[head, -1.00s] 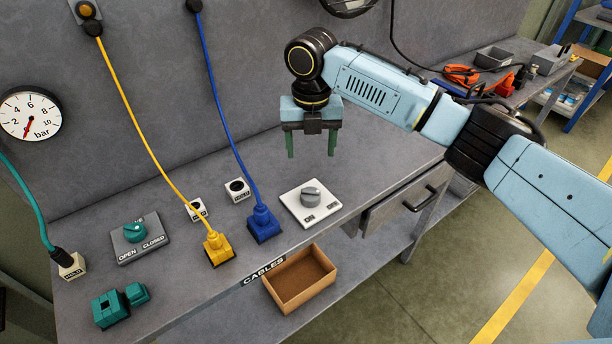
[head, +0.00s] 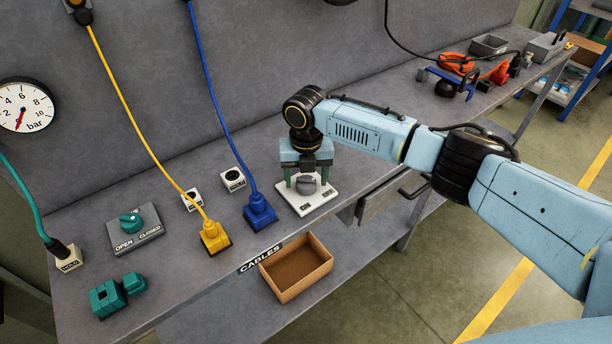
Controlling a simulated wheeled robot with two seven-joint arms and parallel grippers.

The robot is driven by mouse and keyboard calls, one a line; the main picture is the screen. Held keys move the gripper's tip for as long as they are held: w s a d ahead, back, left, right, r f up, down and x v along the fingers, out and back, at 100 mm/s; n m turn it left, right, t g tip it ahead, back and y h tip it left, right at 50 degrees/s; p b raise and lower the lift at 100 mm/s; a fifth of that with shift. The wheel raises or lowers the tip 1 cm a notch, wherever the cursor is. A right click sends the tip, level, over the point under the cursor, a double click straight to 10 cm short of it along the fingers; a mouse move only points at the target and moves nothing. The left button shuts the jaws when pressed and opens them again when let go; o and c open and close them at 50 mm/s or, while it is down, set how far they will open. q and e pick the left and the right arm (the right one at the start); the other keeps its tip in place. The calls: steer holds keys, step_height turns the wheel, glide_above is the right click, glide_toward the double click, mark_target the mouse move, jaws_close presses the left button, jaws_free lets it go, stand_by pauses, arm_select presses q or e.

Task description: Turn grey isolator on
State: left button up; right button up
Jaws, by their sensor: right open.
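The grey isolator is a round grey knob (head: 306,184) on a white square plate (head: 309,203) with small dark labels on its front edge, lying on the bench. My right gripper (head: 306,184) is open and points down over it, with one green finger on each side of the knob. I cannot tell whether the fingers touch the knob. The gripper body hides the back of the plate. My left gripper is not in view.
A blue plug (head: 259,212) with a blue cable stands just left of the plate, and a yellow plug (head: 214,237) further left. A teal valve knob (head: 130,223) sits on a grey plate. An open cardboard box (head: 303,287) is below the bench's front edge.

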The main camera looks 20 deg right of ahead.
steer(key=shift+c, duration=1)
steer(key=c, duration=0.8)
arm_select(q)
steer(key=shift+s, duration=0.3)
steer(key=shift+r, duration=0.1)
